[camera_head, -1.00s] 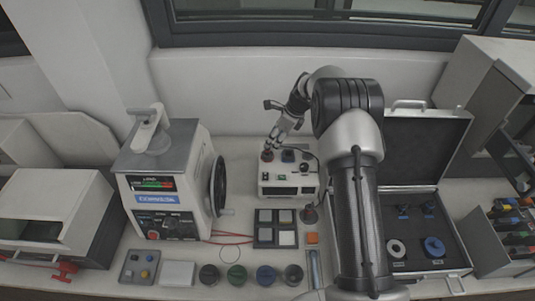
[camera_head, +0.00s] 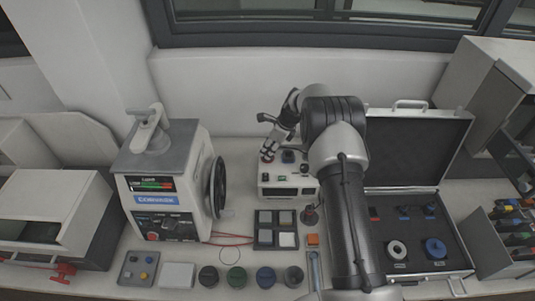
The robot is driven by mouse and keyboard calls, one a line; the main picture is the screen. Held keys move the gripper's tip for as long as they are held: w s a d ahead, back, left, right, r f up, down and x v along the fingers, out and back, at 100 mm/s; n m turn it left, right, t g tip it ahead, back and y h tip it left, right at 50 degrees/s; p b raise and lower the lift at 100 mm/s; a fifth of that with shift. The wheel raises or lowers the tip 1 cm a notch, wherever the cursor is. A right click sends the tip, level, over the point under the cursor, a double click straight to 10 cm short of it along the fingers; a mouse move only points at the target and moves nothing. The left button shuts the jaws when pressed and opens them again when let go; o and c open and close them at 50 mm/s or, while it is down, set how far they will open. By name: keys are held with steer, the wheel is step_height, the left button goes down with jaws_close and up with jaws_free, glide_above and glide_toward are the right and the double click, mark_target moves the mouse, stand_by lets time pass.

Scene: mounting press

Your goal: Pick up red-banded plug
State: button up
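My gripper (camera_head: 270,149) points down over the top left of the white control box (camera_head: 290,191) in the middle of the bench. A small dark piece with red (camera_head: 267,157) stands on the box top directly at the fingertips. It may be the red-banded plug, but it is too small to be sure. I cannot tell whether the fingers touch it or how far apart they are. Another small piece with red (camera_head: 374,213) shows in the open case (camera_head: 385,187), beside blue ones (camera_head: 403,211), partly near my arm.
A grey press with a black handwheel (camera_head: 217,187) stands left of the box. A tray of square pads (camera_head: 263,237) and several round pots (camera_head: 237,276) lie in front. A wall is close behind.

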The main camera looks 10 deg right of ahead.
jaws_close()
